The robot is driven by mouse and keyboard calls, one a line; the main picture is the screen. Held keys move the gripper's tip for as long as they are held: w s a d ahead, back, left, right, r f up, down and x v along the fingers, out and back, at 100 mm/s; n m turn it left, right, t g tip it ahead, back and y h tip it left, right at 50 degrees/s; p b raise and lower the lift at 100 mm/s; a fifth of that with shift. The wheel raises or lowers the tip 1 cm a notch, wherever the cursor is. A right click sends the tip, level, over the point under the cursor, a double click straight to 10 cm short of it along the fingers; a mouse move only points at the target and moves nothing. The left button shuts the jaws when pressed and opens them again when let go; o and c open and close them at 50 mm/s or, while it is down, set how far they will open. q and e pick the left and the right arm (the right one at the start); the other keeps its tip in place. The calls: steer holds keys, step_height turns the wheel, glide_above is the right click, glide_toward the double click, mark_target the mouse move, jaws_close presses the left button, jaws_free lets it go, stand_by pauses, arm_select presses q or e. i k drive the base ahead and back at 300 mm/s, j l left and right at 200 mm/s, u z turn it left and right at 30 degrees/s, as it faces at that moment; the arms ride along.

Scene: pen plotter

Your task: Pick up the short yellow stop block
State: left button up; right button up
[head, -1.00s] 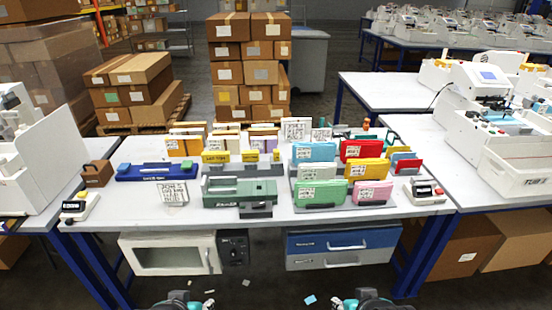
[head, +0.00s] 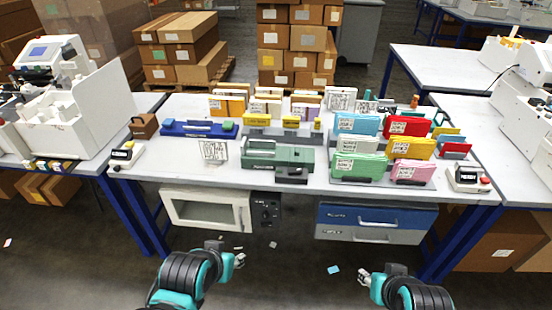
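Yellow blocks sit on a grey rail (head: 290,134) at the back middle of the table. A small yellow block (head: 317,124) stands at the rail's right end and looks like the short stop block. Longer yellow blocks with dark lettering, too small to read, are left of it (head: 257,120). My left gripper (head: 239,260) and my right gripper (head: 364,280) are both in front of the table's front edge, low in the view and far from the blocks. Both look empty. Their finger gaps are too small to judge.
A green machine (head: 278,156) stands in front of the rail. Coloured card stacks in racks (head: 358,168) stand to the right. A blue rail (head: 200,130) and a white sign (head: 214,151) are left. A white oven (head: 205,209) and blue drawers (head: 375,222) sit under the table.

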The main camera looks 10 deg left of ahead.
mark_target(317, 121)
steer(key=i+j, duration=0.3)
steer(key=i+j+u, duration=0.15)
steer(key=i, duration=0.3)
steer(key=i+j, duration=0.35)
steer(key=i+u, duration=0.05)
